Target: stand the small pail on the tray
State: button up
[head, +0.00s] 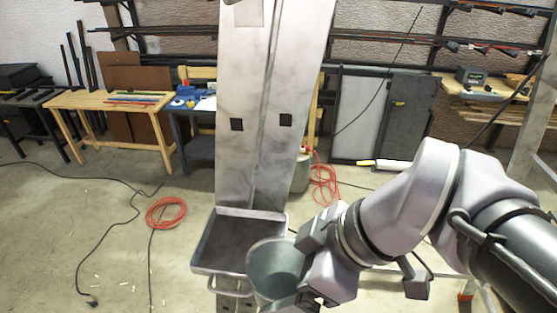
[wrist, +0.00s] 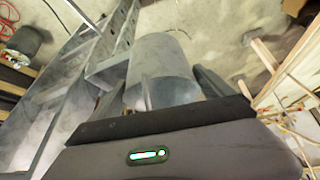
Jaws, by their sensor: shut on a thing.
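The small pail (head: 276,272) is grey metal, with its open top facing up, and looks roughly upright. My gripper (head: 303,272) is shut on the pail's right side. In the wrist view the pail (wrist: 160,62) sits between the two fingers (wrist: 160,98). The tray (head: 232,243) is a shallow, empty metal tray with a raised rim, fixed to a tall metal post. The pail overlaps the tray's right front corner in the head view; I cannot tell if they touch. The tray's edge (wrist: 106,74) seems to show left of the pail in the wrist view. The pail's base is hidden in the head view.
The tall post (head: 262,120) rises right behind the tray. A wooden workbench (head: 108,100) stands at the back left. A red coiled cable (head: 166,213) and black cables lie on the floor. The floor left of the tray is otherwise mostly open.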

jog(key=w+a+f, duration=0.1)
jog(key=w+a, duration=0.2)
jog(key=w, duration=0.1)
jog(key=w+a+f+b, duration=0.1)
jog(key=w+a+f, duration=0.1)
jog(key=w+a, duration=0.1)
jog(key=w+a+f, duration=0.2)
jog(key=w+a, duration=0.1)
jog(key=w, duration=0.2)
jog(key=shift+w, duration=0.3)
jog(key=shift+d, duration=0.1)
jog(key=shift+b, duration=0.3)
jog(key=o, duration=1.2)
jog(key=shift+f, duration=0.1)
jog(key=shift+o, duration=0.2)
jog(key=p+v, duration=0.3)
jog(key=v, duration=0.9)
jog(key=s+d+f+m+t+h, duration=0.2)
jog(key=s+d+m, duration=0.3)
jog(key=m, duration=0.4)
jog(key=s+d+f+m+t+h, duration=0.2)
jog(key=s+d+f+m, duration=0.2)
jog(key=s+d+m, duration=0.2)
jog(key=d+m, duration=0.2)
jog(key=m, duration=0.2)
jog(key=shift+s+f, duration=0.15)
jog(key=shift+f, duration=0.15)
